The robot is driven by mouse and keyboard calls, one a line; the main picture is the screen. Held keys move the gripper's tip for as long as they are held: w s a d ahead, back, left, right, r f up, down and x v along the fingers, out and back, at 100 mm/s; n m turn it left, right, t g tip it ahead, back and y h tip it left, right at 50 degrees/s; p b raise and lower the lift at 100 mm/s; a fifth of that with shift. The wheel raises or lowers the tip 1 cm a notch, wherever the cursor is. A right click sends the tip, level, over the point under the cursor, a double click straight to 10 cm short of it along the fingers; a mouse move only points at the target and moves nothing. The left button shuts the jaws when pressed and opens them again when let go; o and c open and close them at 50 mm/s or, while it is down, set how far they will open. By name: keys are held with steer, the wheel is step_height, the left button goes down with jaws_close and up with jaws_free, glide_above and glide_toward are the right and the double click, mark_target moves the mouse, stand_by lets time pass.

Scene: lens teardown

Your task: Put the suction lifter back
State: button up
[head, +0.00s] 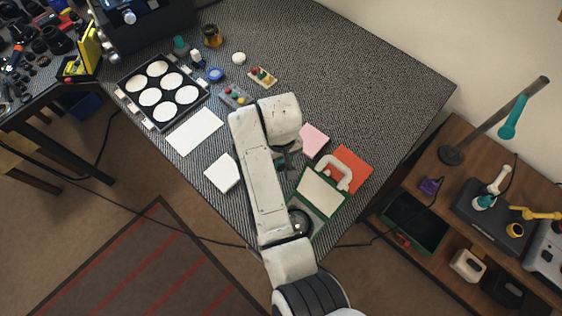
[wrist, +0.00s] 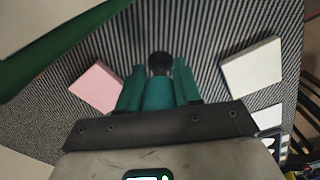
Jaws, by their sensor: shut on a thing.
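My gripper (wrist: 159,88) is shut on the suction lifter (wrist: 158,97), a teal body with a dark round end (wrist: 160,62), held between its teal fingers in the wrist view. In the head view my gripper (head: 283,162) is over the grey striped table, left of the pink pad (head: 313,140); my own arm largely hides it, and the lifter cannot be made out there. Whether the lifter's dark end touches the table cannot be told.
A green-edged box (head: 322,192) and a red pad (head: 353,165) lie near the table's right edge. A white block (head: 223,173) lies left of my arm. A black tray (head: 121,80) with white discs is farther left. A wooden shelf (head: 466,140) holds a pole stand (head: 525,97).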

steer(key=shift+w+f, duration=0.3)
steer(key=shift+f, duration=1.6)
steer(key=shift+f, duration=0.1)
steer(key=shift+f, duration=0.1)
steer(key=o, duration=1)
steer(key=shift+c, duration=0.2)
step_height(320, 180, up, 12)
steer(key=shift+r, duration=0.2)
